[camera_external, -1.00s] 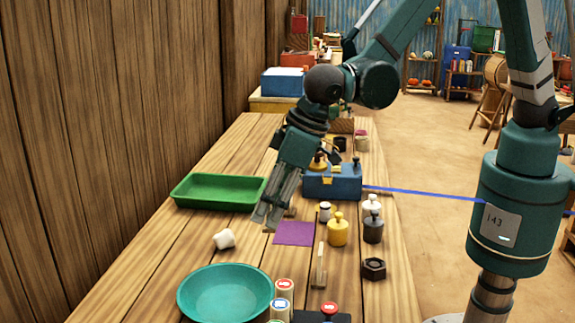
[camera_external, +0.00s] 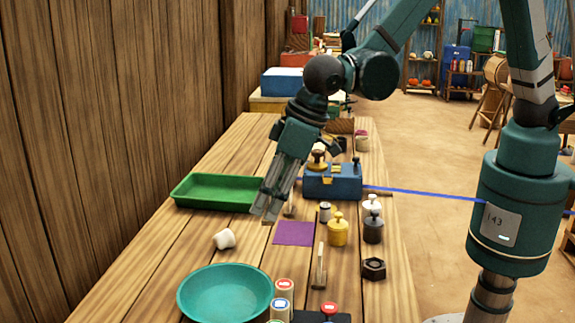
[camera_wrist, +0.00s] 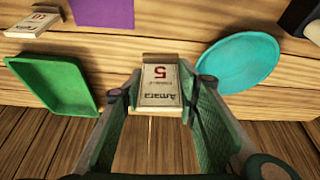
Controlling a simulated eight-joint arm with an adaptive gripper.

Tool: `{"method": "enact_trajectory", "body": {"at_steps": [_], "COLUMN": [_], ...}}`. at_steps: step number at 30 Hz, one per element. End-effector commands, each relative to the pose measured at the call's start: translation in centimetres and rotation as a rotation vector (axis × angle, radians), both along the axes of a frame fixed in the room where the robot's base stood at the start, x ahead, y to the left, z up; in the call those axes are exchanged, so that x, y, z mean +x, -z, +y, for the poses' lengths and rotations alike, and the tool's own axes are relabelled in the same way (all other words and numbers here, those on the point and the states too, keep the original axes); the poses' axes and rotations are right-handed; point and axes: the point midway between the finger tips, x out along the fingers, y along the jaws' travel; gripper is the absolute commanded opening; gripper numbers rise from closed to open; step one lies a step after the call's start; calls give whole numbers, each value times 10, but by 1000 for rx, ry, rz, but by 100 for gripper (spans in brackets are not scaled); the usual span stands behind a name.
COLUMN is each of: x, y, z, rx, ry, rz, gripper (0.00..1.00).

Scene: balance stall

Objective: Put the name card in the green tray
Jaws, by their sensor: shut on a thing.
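My gripper (camera_external: 266,214) is shut on a cream name card reading "Amara 5" (camera_wrist: 160,88), seen upside down between the fingers in the wrist view. In the external view the card is mostly hidden by the fingers. The green tray (camera_external: 214,205) lies beyond and left of the fingertips; it appears left of the card in the wrist view (camera_wrist: 88,104). The part of the tray inside that shows is empty. A second similar card (camera_wrist: 34,24) stands beyond the tray's corner in the wrist view.
A teal plate (camera_external: 225,293) lies nearer the camera, with a small white object (camera_external: 224,239) between it and the tray. A purple mat (camera_external: 294,233), a blue box (camera_external: 332,184) and several weights stand to the right. A plank wall (camera_external: 110,130) borders the left.

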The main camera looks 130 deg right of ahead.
Motion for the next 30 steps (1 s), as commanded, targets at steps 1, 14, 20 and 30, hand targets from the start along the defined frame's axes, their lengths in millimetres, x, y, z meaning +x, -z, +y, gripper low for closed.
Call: {"method": "enact_trajectory", "body": {"at_steps": [1,14,20,30], "x": [0,0,-5,-24], "y": [0,0,-1,-3], "z": [-3,-78,-136,-236], "rx": [0,2,3,4], "ry": [1,22,35,59], "rz": [0,3,4,2], "gripper": [19,19,19,19]}}
